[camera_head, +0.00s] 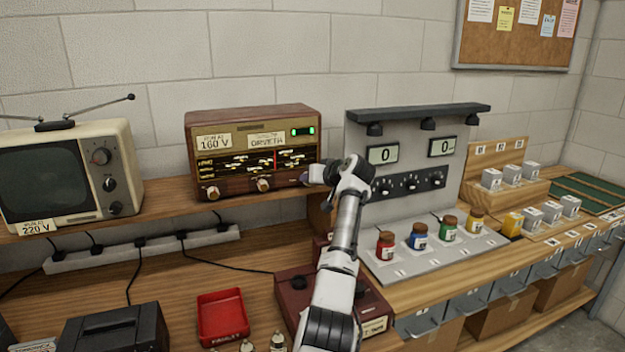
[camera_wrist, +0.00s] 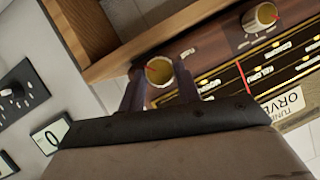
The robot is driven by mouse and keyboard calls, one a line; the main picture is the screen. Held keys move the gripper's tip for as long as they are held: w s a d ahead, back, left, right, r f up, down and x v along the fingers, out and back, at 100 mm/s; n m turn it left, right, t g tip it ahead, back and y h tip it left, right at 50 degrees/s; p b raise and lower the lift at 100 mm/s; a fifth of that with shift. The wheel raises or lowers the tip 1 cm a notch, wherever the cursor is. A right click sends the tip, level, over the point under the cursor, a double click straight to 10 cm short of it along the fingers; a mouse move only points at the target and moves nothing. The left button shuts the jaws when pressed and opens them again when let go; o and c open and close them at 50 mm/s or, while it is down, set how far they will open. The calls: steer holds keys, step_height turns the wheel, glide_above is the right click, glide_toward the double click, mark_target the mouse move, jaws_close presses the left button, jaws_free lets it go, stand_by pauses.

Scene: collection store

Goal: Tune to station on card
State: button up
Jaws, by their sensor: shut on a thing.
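The brown wooden radio (camera_head: 252,120) stands on the shelf with a lit green lamp and a dark dial (camera_head: 230,168) crossed by a red needle (camera_head: 276,160). A station card (camera_head: 266,140) on its front begins with "ORVE"; the rest is too small to read surely. It also shows partly in the wrist view (camera_wrist: 292,108). My gripper (camera_head: 308,178) is at the radio's lower right corner. In the wrist view its two fingers (camera_wrist: 160,82) are shut around the brass right knob (camera_wrist: 159,70), which has a red mark. My gripper hides this knob in the head view.
Two more knobs sit left of the held one: middle (camera_head: 263,185) and left (camera_head: 211,193). A television (camera_head: 70,170) stands left. A grey meter panel (camera_head: 400,150) stands close right of my arm, with several colored jars before it. A red tray (camera_head: 222,318) lies below.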

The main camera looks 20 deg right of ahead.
steer(key=m+y, duration=0.3)
steer(key=shift+d+f+m+t, duration=0.15)
steer(key=shift+f+m+t, duration=0.15)
steer(key=shift+t, duration=0.1)
stand_by(0.4)
steer(key=o, duration=1)
steer(key=shift+d, duration=0.1)
steer(key=b+v, duration=0.6)
steer(key=v, duration=0.7)
steer(key=shift+s+r, duration=0.15)
steer(key=shift+s, duration=0.2)
